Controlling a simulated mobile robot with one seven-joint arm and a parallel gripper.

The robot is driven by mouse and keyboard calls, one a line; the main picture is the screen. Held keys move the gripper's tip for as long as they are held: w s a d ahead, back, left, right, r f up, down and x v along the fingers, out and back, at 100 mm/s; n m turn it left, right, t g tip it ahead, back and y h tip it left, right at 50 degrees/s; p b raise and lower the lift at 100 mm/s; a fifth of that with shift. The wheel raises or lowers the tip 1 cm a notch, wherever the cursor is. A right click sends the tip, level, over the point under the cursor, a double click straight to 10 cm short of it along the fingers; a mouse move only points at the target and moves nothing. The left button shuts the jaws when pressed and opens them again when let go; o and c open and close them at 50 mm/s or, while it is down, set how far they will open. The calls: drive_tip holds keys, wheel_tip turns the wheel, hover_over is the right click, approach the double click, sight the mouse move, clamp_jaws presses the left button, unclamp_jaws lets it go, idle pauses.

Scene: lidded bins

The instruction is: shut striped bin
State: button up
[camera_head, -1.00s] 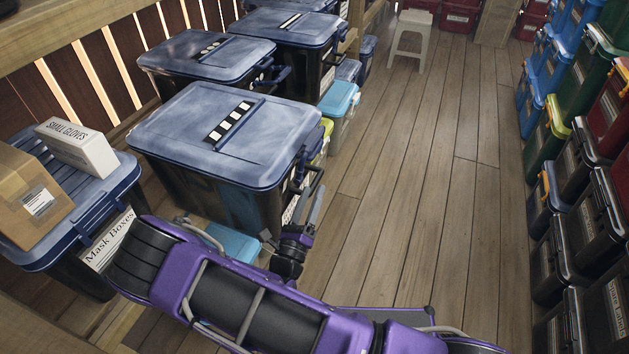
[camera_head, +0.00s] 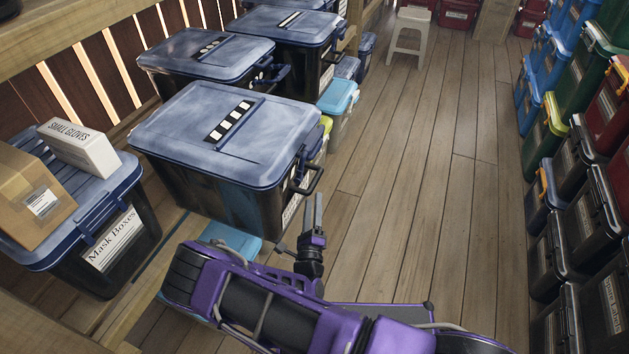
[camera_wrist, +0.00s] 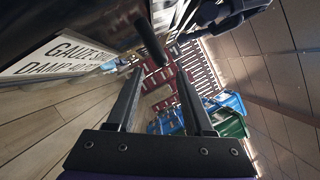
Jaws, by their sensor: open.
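The nearest large bin (camera_head: 190,195) is dark with a blue-grey lid (camera_head: 180,130). A black-and-white striped patch (camera_head: 228,120) lies on that lid. The lid lies flat over the bin's top; I cannot tell whether it is latched. A dark handle (camera_head: 310,180) juts from the bin's right end. My gripper (camera_head: 313,205) is just below and right of this handle, fingers pointing up in the picture. In the wrist view my gripper (camera_wrist: 158,85) is open and empty between its fingers. A dark bar (camera_wrist: 150,40) shows near the fingertips, beside a label (camera_wrist: 55,55) reading GAUZE.
Two bins with striped patches (camera_head: 205,55) (camera_head: 290,28) stand behind. A Mask Boxes bin (camera_head: 120,240) at left carries a white box (camera_head: 80,150) and a cardboard box (camera_head: 30,190). Stacked bins (camera_head: 585,220) line the right. The floor (camera_head: 420,170) between is clear.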

sight(315, 180)
drive_tip(key=x, duration=0.7)
drive_tip(key=shift+w+r, duration=0.1)
drive_tip(key=shift+w, duration=0.3)
clamp_jaws()
idle(0.9)
